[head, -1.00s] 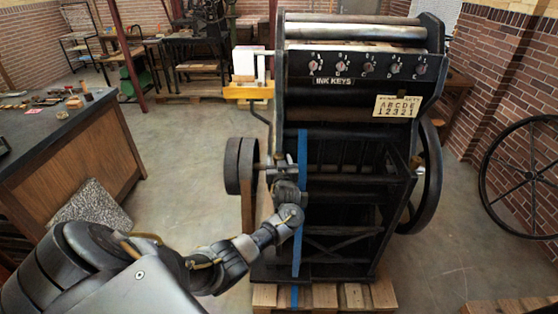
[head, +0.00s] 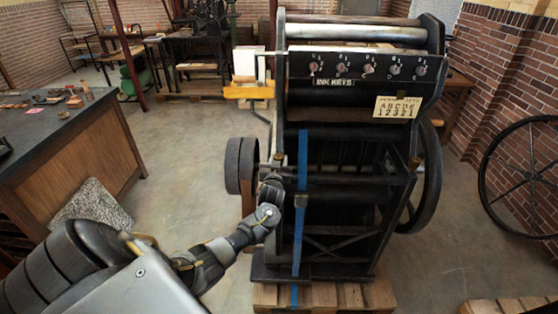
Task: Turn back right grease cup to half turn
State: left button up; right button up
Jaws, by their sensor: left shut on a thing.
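The black press (head: 345,190) stands in the middle, with small grease cups low on its side frames. One brass-coloured cup (head: 415,160) shows on the right side frame. My left gripper (head: 276,168) is at the left side frame, at about the same height. It is shut on a small fitting there, which looks like a grease cup. The gripper hides most of this fitting, and its turn angle cannot be read. My right gripper is out of view.
A blue strip (head: 299,225) runs down the press beside my left gripper. A belt wheel (head: 241,165) is close on the left and a large flywheel (head: 431,180) on the right. A dark-topped bench (head: 70,135) stands at the left, with open floor between.

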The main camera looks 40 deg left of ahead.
pick_arm(q)
jog(key=shift+h, duration=0.3)
jog(key=o, duration=1)
jog(key=shift+b+v, duration=1.1)
jog(key=shift+v, duration=4.25)
jog(key=shift+f, duration=0.15)
jog(key=shift+c, duration=0.2)
